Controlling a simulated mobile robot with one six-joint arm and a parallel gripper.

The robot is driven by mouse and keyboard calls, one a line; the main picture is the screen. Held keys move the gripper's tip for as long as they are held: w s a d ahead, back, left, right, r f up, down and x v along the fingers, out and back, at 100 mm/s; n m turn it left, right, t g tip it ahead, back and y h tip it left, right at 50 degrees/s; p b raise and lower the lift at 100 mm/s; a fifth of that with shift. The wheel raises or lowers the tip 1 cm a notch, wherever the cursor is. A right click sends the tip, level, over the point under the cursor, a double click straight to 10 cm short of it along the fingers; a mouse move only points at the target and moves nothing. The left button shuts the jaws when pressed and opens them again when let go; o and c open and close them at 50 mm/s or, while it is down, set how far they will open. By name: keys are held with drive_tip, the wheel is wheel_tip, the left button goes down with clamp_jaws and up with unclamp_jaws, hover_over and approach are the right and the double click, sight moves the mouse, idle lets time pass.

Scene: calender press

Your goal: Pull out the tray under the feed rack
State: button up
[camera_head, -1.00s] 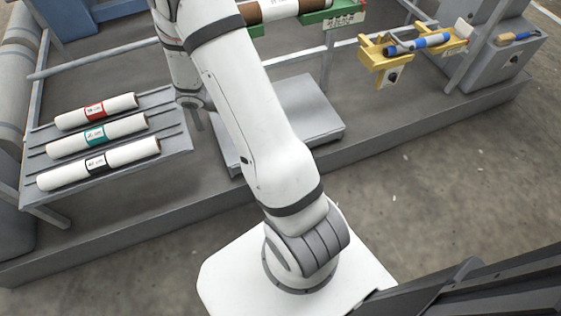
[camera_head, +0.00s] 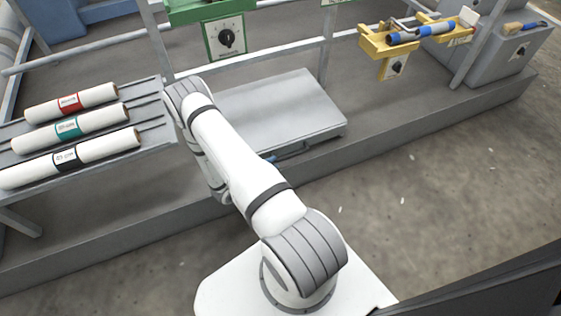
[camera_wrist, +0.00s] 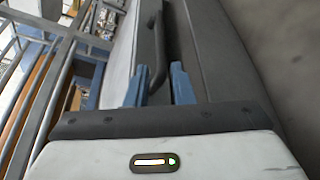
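The tray (camera_head: 285,105) is a flat grey metal slab on the low platform, below the green and yellow brackets. Its dark handle (camera_head: 292,150) is on the front edge, partly hidden by my arm. My gripper (camera_head: 268,158) is low at the tray's front, mostly hidden behind my arm; a blue fingertip shows by the handle's left end. In the wrist view, my gripper's two blue fingers (camera_wrist: 160,85) stand apart. The dark handle (camera_wrist: 157,50) reaches between their tips, with gaps visible on both sides. I cannot tell whether either finger touches it.
A sloped rack (camera_head: 155,130) with several white rolls stands left of my arm. A green bracket with a dial (camera_head: 226,40) and a yellow bracket (camera_head: 375,42) holding a blue roller are above and behind. The floor (camera_head: 440,190) in front of the platform's edge is clear.

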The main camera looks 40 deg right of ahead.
sight(279, 160)
drive_tip(key=b+x, duration=0.1)
drive_tip(key=x, duration=0.5)
drive_tip(key=shift+d+f+b, duration=0.1)
drive_tip(key=shift+d+b, duration=0.1)
drive_tip(key=shift+b, duration=0.1)
drive_tip(key=shift+c, duration=0.5)
clamp_jaws()
